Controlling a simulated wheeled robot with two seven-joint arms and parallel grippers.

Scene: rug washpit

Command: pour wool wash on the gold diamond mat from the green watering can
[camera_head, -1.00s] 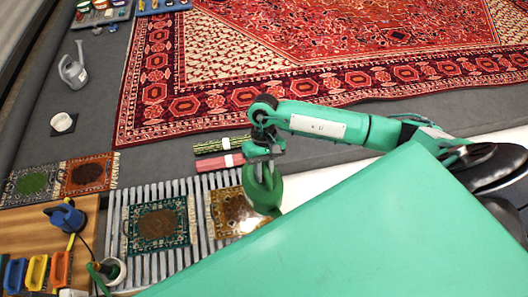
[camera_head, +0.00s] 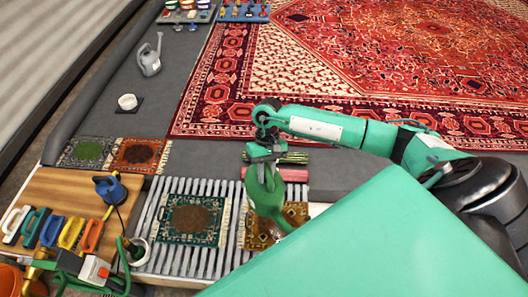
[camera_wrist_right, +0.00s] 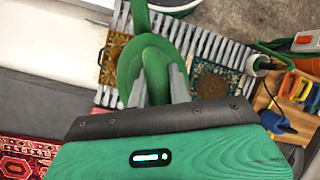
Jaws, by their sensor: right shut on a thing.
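The green watering can (camera_head: 265,190) hangs from my right gripper (camera_head: 261,156), which is shut on it. The can is above the gold diamond mat (camera_head: 258,239), and its lower part and spout overlap the mat in the head view. The mat lies on the grey slats with a brown patch partly hidden by the can. In the right wrist view, the can (camera_wrist_right: 142,60) is between the fingers (camera_wrist_right: 158,90), and the gold mat (camera_wrist_right: 112,48) shows beside it. I cannot make out any liquid flowing. My left gripper is out of view.
A teal mat (camera_head: 190,219) with a brown patch lies left on the slats (camera_head: 160,255). Rolled mats (camera_head: 283,174) lie behind. A wooden bench (camera_head: 60,188) holds several coloured brushes and a blue-topped tool. A grey watering can (camera_head: 150,58) stands farther back.

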